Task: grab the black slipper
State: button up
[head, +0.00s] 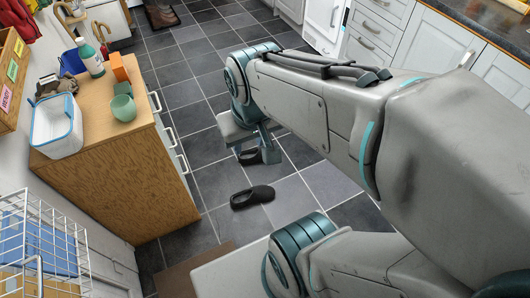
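Two black slippers show in the head view. One black slipper (252,197) lies on the floor tiles with clear floor around it, its toe to the right. The second black slipper (250,158) is farther off, right at the fingers of my gripper (255,152), and is partly hidden by them. My gripper points down, with a finger to each side of that slipper's visible part. I cannot tell whether the fingers touch it, or whether it rests on the floor.
A wooden cabinet (110,170) stands at the left, with a white tub (56,128), a green bowl (123,108), an orange block (119,68) and a bottle (91,60) on top. A white wire basket (45,245) is at lower left. Grey drawers (375,30) line the back right.

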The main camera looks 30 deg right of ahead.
aim_at(263, 193)
jog(key=u, duration=0.2)
jog(key=k, duration=1.3)
jog(key=z, duration=0.15)
jog(key=i, duration=0.65)
jog(key=z, duration=0.8)
jog(key=i, duration=0.8)
jog(key=u, duration=0.75)
jog(key=i, duration=0.6)
jog(key=u, duration=0.55)
